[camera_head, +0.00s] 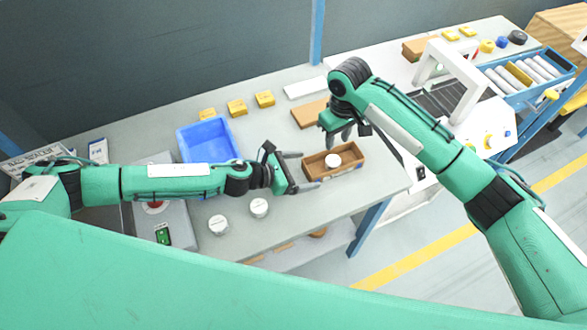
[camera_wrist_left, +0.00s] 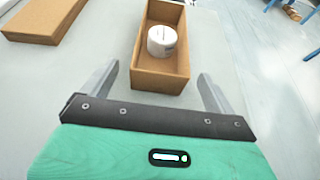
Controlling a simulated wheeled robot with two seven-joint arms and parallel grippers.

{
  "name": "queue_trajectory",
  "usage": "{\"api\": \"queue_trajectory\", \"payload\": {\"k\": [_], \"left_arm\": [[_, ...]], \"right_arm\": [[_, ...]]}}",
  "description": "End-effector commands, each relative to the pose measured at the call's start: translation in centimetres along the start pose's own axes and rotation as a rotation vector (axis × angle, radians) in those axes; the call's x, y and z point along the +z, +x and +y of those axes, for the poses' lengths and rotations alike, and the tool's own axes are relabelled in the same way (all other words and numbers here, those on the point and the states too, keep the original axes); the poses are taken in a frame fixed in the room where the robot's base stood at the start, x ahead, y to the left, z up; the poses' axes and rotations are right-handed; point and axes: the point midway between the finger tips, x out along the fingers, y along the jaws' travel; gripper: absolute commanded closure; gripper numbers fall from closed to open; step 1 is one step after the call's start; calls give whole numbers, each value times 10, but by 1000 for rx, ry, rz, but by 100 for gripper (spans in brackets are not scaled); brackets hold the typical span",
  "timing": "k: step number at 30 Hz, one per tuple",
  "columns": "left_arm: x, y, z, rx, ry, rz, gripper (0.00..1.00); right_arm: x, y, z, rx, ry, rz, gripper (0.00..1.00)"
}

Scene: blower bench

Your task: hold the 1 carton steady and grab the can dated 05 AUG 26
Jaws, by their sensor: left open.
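An open brown carton (camera_head: 344,172) lies on the grey bench and also shows in the left wrist view (camera_wrist_left: 160,80). One white can (camera_head: 333,160) stands inside it, seen in the left wrist view (camera_wrist_left: 162,41) too; its marking is too small to read. My left gripper (camera_head: 308,170) is open at the carton's left end, with a finger to either side and gaps in the left wrist view (camera_wrist_left: 158,78). My right gripper (camera_head: 345,136) points down near the carton's back side; its jaw opening is unclear. Two more white cans (camera_head: 219,225) (camera_head: 259,207) stand on the bench, dates unreadable.
A blue bin (camera_head: 207,126) stands behind my left arm, with several yellow blocks (camera_head: 237,107) behind it. A flat brown carton (camera_head: 310,113) lies behind the open one. A grey device (camera_head: 178,232) sits at the left. The bench's front edge is close to the cans.

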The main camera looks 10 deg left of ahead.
Motion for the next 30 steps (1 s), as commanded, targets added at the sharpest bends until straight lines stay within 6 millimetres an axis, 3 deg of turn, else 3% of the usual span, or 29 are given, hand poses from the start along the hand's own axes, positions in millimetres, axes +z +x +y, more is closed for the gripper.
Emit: {"api": "queue_trajectory", "payload": {"k": [9,20,28,30], "left_arm": [[0,37,0,1,-1,0,9],[0,42,0,1,0,0,9],[0,42,0,1,0,0,58],[0,42,0,1,0,0,59]], "right_arm": [[0,0,0,0,0,0,64],[0,0,0,0,0,0,64],[0,0,0,0,0,0,64],[0,0,0,0,0,0,64]]}}
